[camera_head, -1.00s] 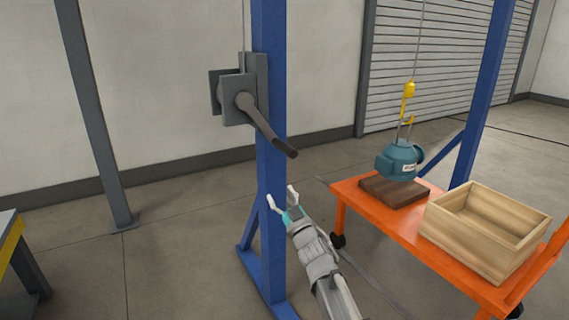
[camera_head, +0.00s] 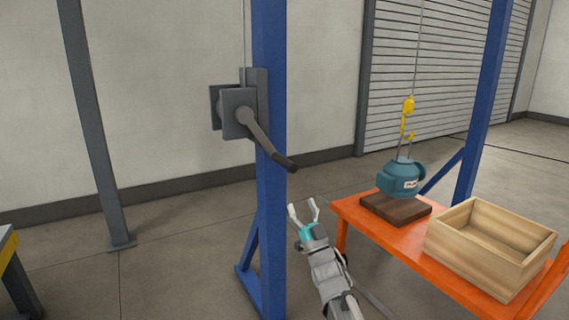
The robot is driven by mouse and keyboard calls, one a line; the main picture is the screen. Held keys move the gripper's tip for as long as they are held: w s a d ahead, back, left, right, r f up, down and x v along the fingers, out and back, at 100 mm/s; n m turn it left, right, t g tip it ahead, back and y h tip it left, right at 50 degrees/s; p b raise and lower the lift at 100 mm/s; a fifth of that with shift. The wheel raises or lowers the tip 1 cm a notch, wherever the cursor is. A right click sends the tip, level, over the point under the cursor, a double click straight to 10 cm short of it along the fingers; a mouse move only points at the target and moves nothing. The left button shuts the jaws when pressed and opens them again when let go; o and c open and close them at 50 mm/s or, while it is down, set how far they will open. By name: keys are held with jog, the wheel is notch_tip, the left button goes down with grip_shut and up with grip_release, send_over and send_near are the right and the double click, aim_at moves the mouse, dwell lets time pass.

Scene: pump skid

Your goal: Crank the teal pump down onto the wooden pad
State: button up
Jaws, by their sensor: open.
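The teal pump (camera_head: 402,178) hangs upright by its sling from a yellow hook (camera_head: 408,104) over the dark wooden pad (camera_head: 396,208). Any gap between the pump's underside and the pad is too small to tell. The grey winch (camera_head: 238,112) is mounted on a blue post. Its crank (camera_head: 267,145) points down and to the right, ending in a dark grip (camera_head: 285,163). My gripper (camera_head: 303,207) is open and empty, below and slightly right of the crank's grip, apart from it in the picture.
An orange cart (camera_head: 385,244) carries the pad and an open wooden crate (camera_head: 478,262). The blue post (camera_head: 271,215) stands left of my gripper. Another blue post (camera_head: 487,95) rises behind the cart. A grey post (camera_head: 93,140) and a yellow-edged table (camera_head: 8,248) are at left.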

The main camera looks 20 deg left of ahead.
aim_at(285, 163)
jog(key=shift+p+x, duration=4.55)
jog(key=shift+x, duration=2.1)
grip_shut()
